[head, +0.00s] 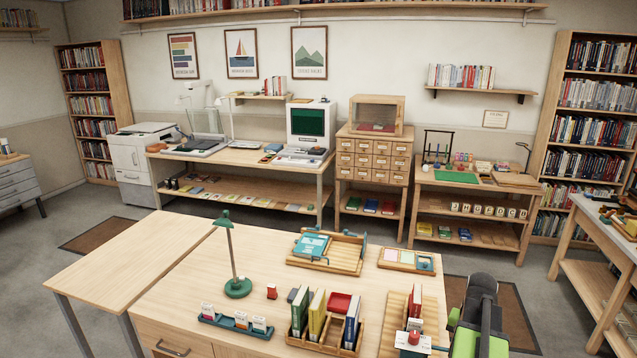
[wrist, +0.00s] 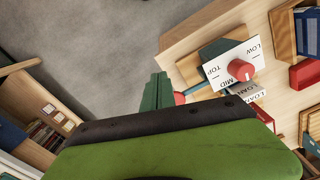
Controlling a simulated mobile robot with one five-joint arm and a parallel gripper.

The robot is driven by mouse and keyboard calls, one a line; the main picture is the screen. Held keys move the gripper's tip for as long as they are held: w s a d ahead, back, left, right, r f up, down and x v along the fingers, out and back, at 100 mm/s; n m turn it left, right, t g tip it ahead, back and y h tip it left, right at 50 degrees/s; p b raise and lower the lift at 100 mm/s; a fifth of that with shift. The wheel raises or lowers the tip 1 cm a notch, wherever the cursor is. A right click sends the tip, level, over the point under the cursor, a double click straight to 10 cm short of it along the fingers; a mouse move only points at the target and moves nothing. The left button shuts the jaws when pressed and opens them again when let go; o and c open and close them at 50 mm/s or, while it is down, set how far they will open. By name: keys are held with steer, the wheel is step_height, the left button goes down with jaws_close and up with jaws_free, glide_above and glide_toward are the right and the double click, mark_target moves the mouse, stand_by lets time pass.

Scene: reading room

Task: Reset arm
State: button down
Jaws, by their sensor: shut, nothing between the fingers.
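My gripper (wrist: 157,92) shows in the wrist view as narrow green fingers beyond the black edge of my green arm housing. The fingers are shut with nothing seen between them. They hang over grey floor, just left of the table edge. In the head view my black and green arm rises at the lower right, beside the table's right end, and the fingertips cannot be made out there. A white card with a red knob (wrist: 240,70), marked TOP, MID and LOW, lies to the right of the fingers. It also shows in the head view (head: 412,341).
The wooden table (head: 180,290) holds a green lamp (head: 237,287), a book rack (head: 325,340), a slatted tray (head: 345,268) with teal books and a small card tray (head: 408,262). A side bench (head: 590,215) stands at the right. Floor is open behind the table.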

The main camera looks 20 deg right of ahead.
steer(key=w+a+n, duration=0.2)
steer(key=w+a, duration=0.3)
steer(key=a, duration=0.3)
steer(key=w+a+f+n, duration=0.1)
steer(key=w+a+n, duration=0.1)
steer(key=w+a, duration=0.35)
steer(key=w+a+n, duration=0.1)
steer(key=w+a, duration=0.2)
steer(key=a, duration=0.6)
steer(key=a+n+b, duration=0.1)
steer(key=a+n, duration=0.5)
steer(key=a, duration=1.5)
steer(key=shift+f, duration=0.3)
steer(key=shift+w, duration=0.1)
